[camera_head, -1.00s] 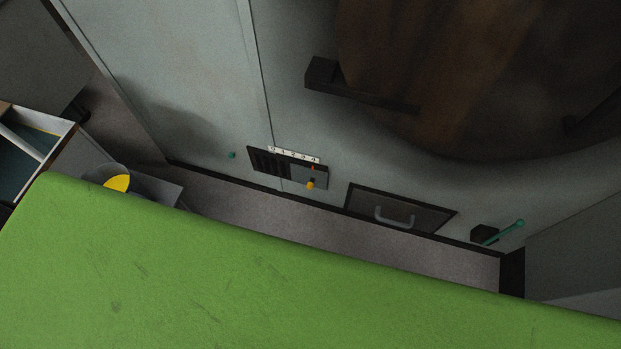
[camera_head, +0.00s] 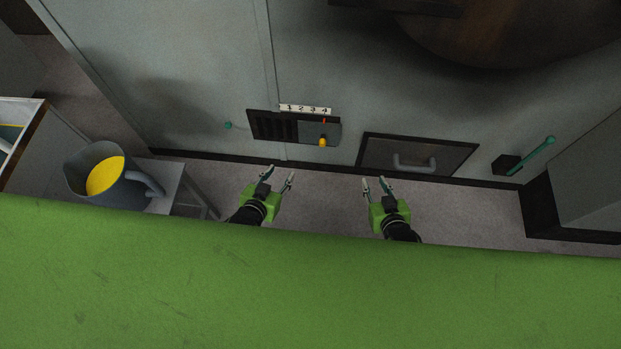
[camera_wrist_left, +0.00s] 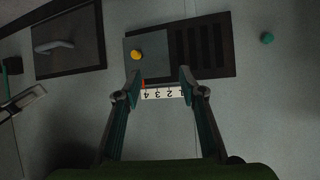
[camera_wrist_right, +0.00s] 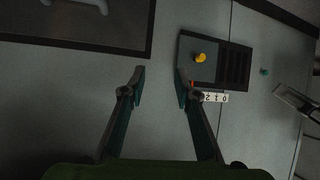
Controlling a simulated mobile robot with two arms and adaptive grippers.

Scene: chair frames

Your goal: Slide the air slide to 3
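The air slide (camera_head: 312,131) is a dark slotted panel low on the grey machine front. Its grey sliding plate with a yellow knob (camera_head: 323,142) covers the right end in the head view, with slots bare to the left. A red pointer (camera_head: 324,120) stands at about 4 on the white number scale (camera_head: 305,109). The slide also shows in the left wrist view (camera_wrist_left: 205,48) and right wrist view (camera_wrist_right: 235,65). My left gripper (camera_head: 279,174) is open and empty, apart from the slide and below it in the picture. My right gripper (camera_head: 374,182) is open and empty near the hatch.
A dark hatch with a grey handle (camera_head: 414,163) is right of the slide. A green lever (camera_head: 532,155) sits farther right. A jug with yellow contents (camera_head: 143,187) stands on a small table at left. Open floor lies before the machine.

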